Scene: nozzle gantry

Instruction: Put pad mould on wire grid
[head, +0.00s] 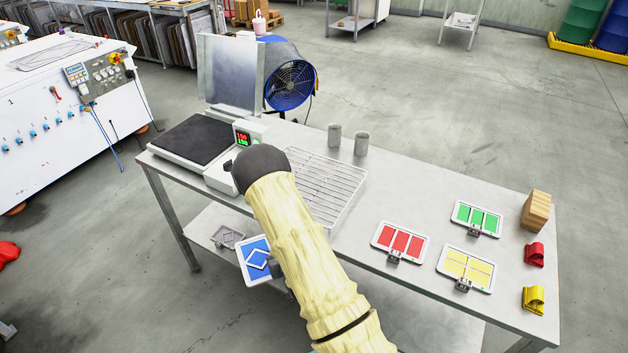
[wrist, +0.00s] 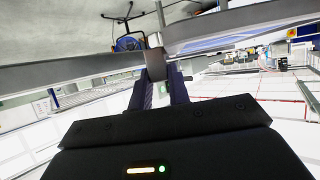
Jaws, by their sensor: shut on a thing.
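A flat mould (head: 257,261) with a white rim and a blue face bearing a white diamond shows in the head view. It hangs tilted at the table's front edge, partly behind my arm. My gripper (wrist: 160,80) shows in the wrist view with its dark fingers shut on a grey piece, which seems to be this mould's handle. In the head view my arm hides the gripper. The wire grid (head: 340,190) lies on the table, right of and behind the blue mould. No mould is seen on it; its left front part is hidden by my arm.
Red (head: 400,242), green (head: 476,218) and yellow (head: 467,268) moulds lie on the table at right. Two grey cups (head: 361,144) stand behind the grid.

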